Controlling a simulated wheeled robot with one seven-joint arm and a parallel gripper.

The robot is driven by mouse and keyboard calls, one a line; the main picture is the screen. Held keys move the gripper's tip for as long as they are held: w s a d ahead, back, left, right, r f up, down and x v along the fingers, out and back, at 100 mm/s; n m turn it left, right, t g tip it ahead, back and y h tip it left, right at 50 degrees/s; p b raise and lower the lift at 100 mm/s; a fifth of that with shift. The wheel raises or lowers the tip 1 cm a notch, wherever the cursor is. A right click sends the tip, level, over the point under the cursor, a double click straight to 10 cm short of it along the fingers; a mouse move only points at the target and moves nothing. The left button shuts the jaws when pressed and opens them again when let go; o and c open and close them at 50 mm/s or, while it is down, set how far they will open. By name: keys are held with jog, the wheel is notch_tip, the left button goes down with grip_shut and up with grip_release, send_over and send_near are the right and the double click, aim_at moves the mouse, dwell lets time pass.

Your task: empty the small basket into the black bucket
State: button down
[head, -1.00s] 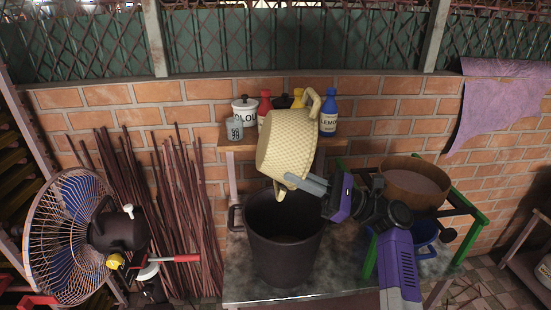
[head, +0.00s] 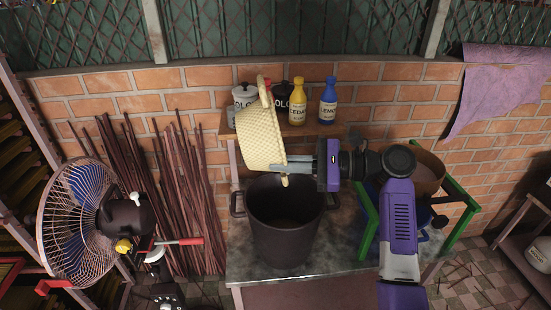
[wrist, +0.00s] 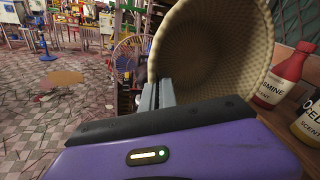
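The small basket (head: 256,142) is cream and woven, with a handle at each end of its rim. It is tipped on its side above the bucket's back left rim, its mouth facing right towards my gripper (head: 287,162). My gripper is shut on the basket's rim near the lower handle. In the wrist view the basket (wrist: 215,50) shows a bare inner wall; part of its inside is hidden. The black bucket (head: 283,232) stands upright below on the metal table. Its inside looks dark, and I cannot make out any contents.
A shelf behind holds a white pot (head: 244,96), a yellow bottle (head: 297,104) and a blue bottle (head: 328,104). A red bottle (wrist: 284,78) shows in the wrist view. A brown bowl (head: 430,172) on a green stand is at right, a fan (head: 85,220) at left.

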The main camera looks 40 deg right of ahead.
jog(key=w+a+f+n+g+h, duration=0.35)
jog(key=f+g+h, duration=0.35)
jog(key=g+h, duration=0.4)
jog(key=shift+m+t+h, duration=0.4)
jog(key=shift+m+t, duration=0.05)
jog(key=shift+t, duration=0.25)
jog(key=v, duration=0.5)
jog(key=shift+w+r, duration=0.15)
jog(key=shift+w, duration=0.1)
dwell(0.9)
